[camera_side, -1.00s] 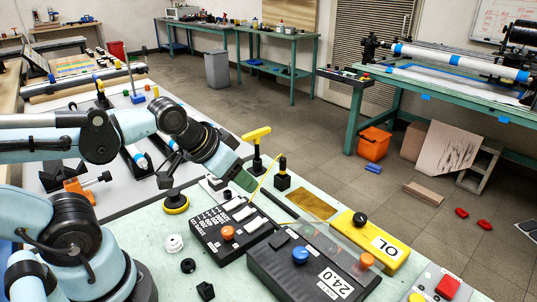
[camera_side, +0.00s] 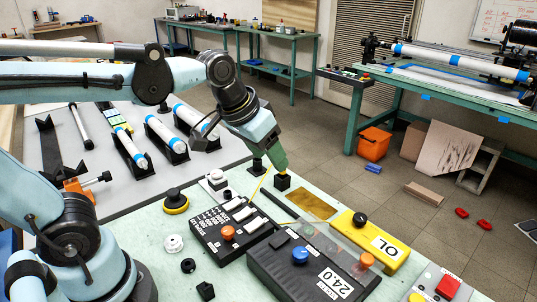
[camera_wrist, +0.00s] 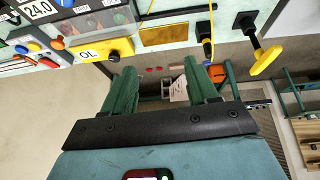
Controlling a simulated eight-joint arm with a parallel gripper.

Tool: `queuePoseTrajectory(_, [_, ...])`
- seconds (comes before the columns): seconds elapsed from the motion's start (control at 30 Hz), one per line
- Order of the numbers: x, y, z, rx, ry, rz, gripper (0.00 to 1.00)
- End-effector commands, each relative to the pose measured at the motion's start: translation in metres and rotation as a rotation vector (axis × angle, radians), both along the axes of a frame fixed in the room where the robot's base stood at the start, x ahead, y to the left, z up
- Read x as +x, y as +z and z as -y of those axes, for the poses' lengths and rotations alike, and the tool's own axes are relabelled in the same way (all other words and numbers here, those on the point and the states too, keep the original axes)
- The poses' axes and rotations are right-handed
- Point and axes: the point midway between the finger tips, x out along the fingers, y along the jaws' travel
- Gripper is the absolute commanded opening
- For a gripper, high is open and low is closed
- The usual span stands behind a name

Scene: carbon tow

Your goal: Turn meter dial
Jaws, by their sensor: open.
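The yellow meter (camera_side: 385,243) with "OL" on its face lies on the pale green bench. Its black dial (camera_side: 360,219) stands at its upper left end. In the wrist view the meter (camera_wrist: 93,52) is at the upper left, with the dial (camera_wrist: 114,57) at its right end. My gripper (camera_side: 279,167) is above the bench's far edge, left of the meter and apart from it. In the wrist view its green fingers (camera_wrist: 157,66) are spread with nothing between them. In the side view the fingers overlap, so the gap is hidden.
A black box marked 24.0 (camera_side: 280,265) with blue and orange knobs sits in front of the meter. A switch box (camera_side: 210,238) is at its left. A brass plate (camera_side: 312,203) lies behind. A yellow T-handle (camera_wrist: 265,60) stands right in the wrist view.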

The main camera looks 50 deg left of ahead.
Motion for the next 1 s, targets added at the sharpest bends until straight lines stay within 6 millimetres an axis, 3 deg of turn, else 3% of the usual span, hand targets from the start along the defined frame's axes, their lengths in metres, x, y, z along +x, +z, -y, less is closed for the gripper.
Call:
queuePoseTrajectory(0.3, [0.068,0.023,0.045,-0.021,0.007,-0.175,0.58])
queuePoseTrajectory(0.6, [0.121,0.012,0.096,-0.009,0.025,-0.337,0.58])
queuePoseTrajectory(0.8, [0.142,-0.006,0.127,0.01,0.04,-0.427,0.58])
queuePoseTrajectory(1.0, [0.149,-0.018,0.142,0.024,0.048,-0.471,0.58])
